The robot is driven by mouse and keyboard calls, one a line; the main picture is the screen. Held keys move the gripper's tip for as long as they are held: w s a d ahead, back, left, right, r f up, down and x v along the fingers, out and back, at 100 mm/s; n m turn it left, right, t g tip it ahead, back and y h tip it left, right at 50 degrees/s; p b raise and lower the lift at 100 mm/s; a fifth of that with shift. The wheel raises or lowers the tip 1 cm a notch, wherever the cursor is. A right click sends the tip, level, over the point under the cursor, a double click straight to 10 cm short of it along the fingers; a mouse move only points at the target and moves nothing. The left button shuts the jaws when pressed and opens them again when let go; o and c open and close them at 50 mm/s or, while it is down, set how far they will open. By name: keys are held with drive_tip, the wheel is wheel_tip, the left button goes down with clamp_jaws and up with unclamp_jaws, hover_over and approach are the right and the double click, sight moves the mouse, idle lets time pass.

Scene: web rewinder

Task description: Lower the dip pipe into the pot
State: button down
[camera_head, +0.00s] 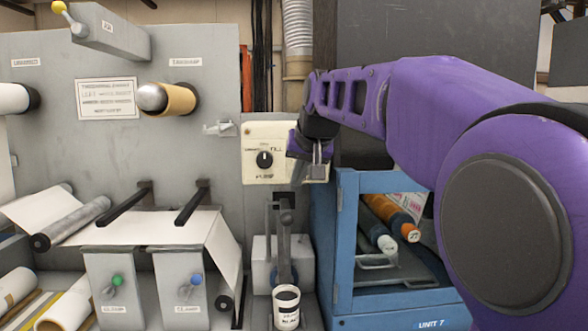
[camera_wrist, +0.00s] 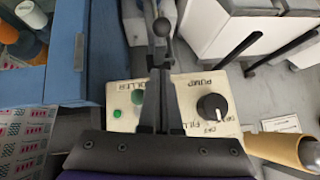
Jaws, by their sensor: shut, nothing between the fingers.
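The pot (camera_head: 286,309) is a small white labelled can with a dark opening, at the bottom centre of the head view. I cannot tell whether the pipe's lower end is over or behind the pot's opening. My gripper (camera_head: 301,172) is shut and empty in front of the pump panel, above the handle. In the wrist view the shut fingers (camera_wrist: 159,75) point toward the dark ball handle (camera_wrist: 162,27). The pot is not clear there.
The cream pump panel (camera_head: 264,150) with its black knob (camera_wrist: 212,107) is close behind my gripper. A blue cabinet (camera_head: 345,255) with rolls stands right of the pot. Grey clamp boxes (camera_head: 112,285) and a white web lie to the left.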

wheel_tip(320, 180, down, 7)
drive_tip(key=w+a, duration=0.1)
drive_tip(key=w, duration=0.1)
drive_tip(key=shift+w+a+r+b, duration=0.15)
drive_tip(key=shift+w+a+b, duration=0.1)
drive_tip(key=shift+b, duration=0.1)
drive_tip(key=shift+d, duration=0.1)
